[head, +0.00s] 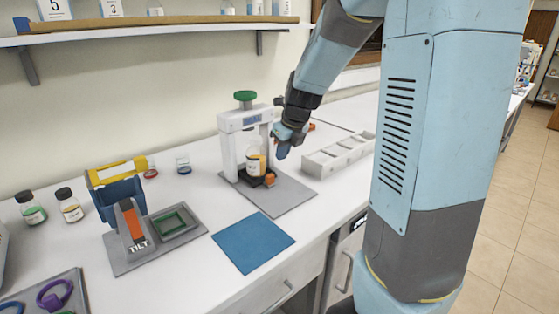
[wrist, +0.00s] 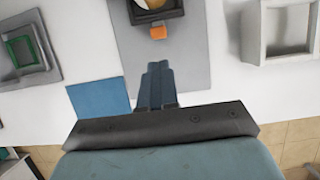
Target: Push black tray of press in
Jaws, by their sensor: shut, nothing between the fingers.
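The press (head: 228,148) is a white frame with a green knob (head: 244,97) on a grey base plate (head: 285,197). Its black tray (head: 243,176) sits low in the frame under a jar of amber liquid (head: 255,163). An orange handle (head: 269,179) is on the tray's front. In the wrist view the handle (wrist: 158,32) and the black tray (wrist: 160,13) are at the top. My gripper (head: 281,152) is shut and empty, above and right of the handle. In the wrist view the fingertips (wrist: 157,66) point at the handle, with a gap between. How deep the tray sits is unclear.
A white compartment box (head: 340,154) stands right of the press. A blue mat (head: 253,243) lies in front of it. The tilt stand (head: 130,215), with a green-framed recess (head: 173,222), is at left. Small jars stand along the back left.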

